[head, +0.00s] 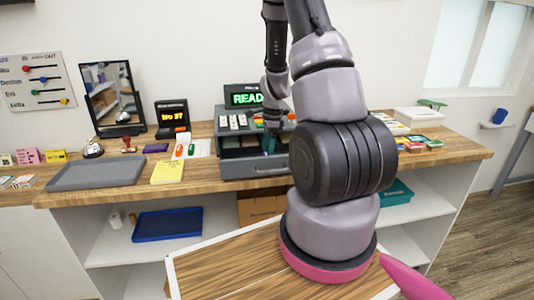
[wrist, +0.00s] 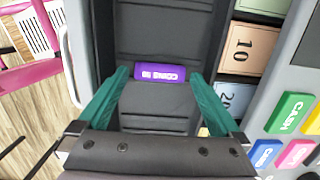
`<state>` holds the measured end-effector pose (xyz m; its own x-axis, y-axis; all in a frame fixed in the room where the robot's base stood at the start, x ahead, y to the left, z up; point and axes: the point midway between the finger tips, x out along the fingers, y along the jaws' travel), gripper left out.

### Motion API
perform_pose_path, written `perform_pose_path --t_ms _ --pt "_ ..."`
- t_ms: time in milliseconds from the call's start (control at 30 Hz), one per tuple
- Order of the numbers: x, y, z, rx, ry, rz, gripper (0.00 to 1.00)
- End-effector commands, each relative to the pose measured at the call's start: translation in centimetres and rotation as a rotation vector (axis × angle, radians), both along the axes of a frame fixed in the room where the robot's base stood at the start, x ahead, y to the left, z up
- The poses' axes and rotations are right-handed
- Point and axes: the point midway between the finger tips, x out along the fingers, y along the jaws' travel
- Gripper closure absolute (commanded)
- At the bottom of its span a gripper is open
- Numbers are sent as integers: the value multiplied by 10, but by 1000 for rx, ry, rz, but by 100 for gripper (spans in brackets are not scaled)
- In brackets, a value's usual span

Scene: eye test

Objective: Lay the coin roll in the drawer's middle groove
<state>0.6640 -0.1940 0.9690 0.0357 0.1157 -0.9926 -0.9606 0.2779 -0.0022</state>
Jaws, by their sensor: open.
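The purple coin roll (wrist: 159,73), with white lettering, lies crosswise in the dark channelled part of the cash drawer (wrist: 160,35) in the wrist view. It appears to rest in the groove between two ridges; I cannot tell surely that this is the middle one. My gripper (wrist: 159,76) is open, its green fingers on either side of the roll with a gap at each end. In the head view the drawer (head: 253,170) is pulled out of the register, and my gripper (head: 269,143) is down in it. The roll cannot be made out there.
Note compartments (wrist: 250,48) lie right of the channel, with register keys (wrist: 287,115) beyond. On the counter are a grey tray (head: 97,174), a yellow pad (head: 167,172) and a card reader (head: 172,118). A blue tray (head: 167,225) sits on the shelf below.

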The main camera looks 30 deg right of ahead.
Motion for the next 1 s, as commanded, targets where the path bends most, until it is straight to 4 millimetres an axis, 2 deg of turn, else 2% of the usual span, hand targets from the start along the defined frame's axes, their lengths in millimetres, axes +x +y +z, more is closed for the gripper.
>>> perform_pose_path --t_ms 400,667,767,867,1000 --pt "-2 -9 86 -1 -4 2 0" --pt "-4 -11 114 1 -8 11 0" --pt "-7 -2 134 5 -45 69 0" --pt "-14 16 169 5 -120 197 0" --pt "-38 48 229 -20 -259 445 0"
